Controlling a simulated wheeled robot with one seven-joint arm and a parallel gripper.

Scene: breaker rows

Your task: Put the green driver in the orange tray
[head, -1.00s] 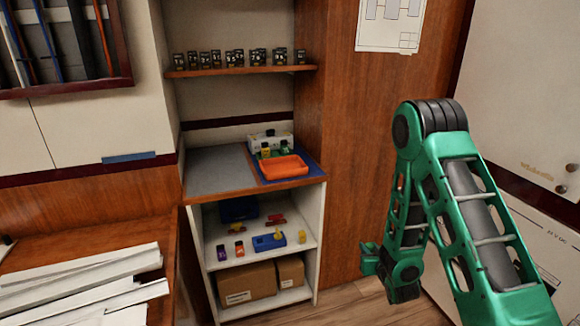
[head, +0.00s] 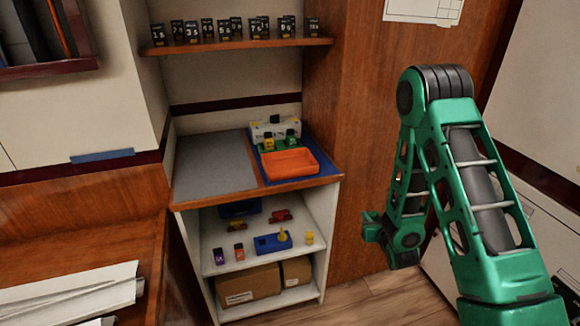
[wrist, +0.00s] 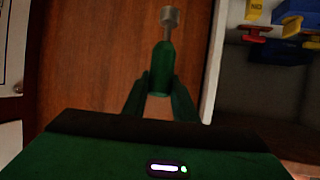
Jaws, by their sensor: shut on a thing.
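The orange tray (head: 289,163) lies on a blue mat at the right of the cabinet's top surface in the head view. In the wrist view my gripper (wrist: 162,88) is shut on the green driver (wrist: 162,65), whose grey shaft and round tip point away from the fingers. In the head view my green arm is at the right, apart from the cabinet and tray. The gripper's fingers and the driver cannot be made out there.
A grey mat (head: 213,165) covers the left of the cabinet top. A white box (head: 274,128) and small yellow and green items stand behind the tray. The shelf below holds a blue block (head: 272,243) and small coloured parts. Small black boxes (head: 237,27) line the upper shelf.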

